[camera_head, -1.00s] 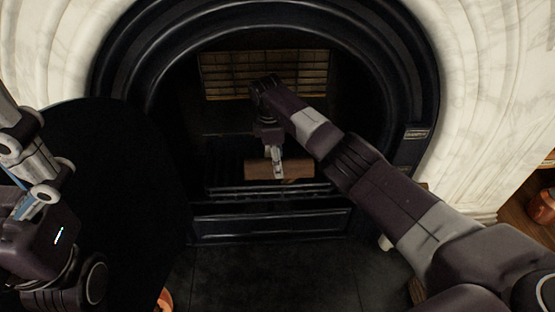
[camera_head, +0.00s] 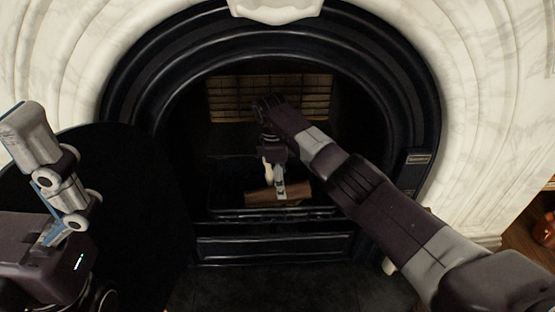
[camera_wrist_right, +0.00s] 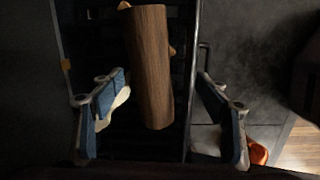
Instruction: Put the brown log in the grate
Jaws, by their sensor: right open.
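The brown log (camera_head: 298,190) lies in the fireplace opening on the dark bars of the grate (camera_head: 225,213), slightly tilted in the head view. In the right wrist view the log (camera_wrist_right: 150,70) lies lengthwise between the blue-padded fingers, with gaps on both sides. My right gripper (camera_head: 275,183) reaches down over the log; its open fingers (camera_wrist_right: 165,115) also show in the right wrist view. The grate's bars (camera_wrist_right: 100,55) pass under the log there. My left gripper (camera_head: 55,170) is at the left edge, away from the log; its opening is unclear.
A black arched surround (camera_head: 135,85) and white marble (camera_head: 475,100) frame the opening. A large black panel (camera_head: 120,200) stands at the left. A brick back wall (camera_head: 300,95) closes the firebox. Pale tan pieces (camera_wrist_right: 172,50) show beside the log.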

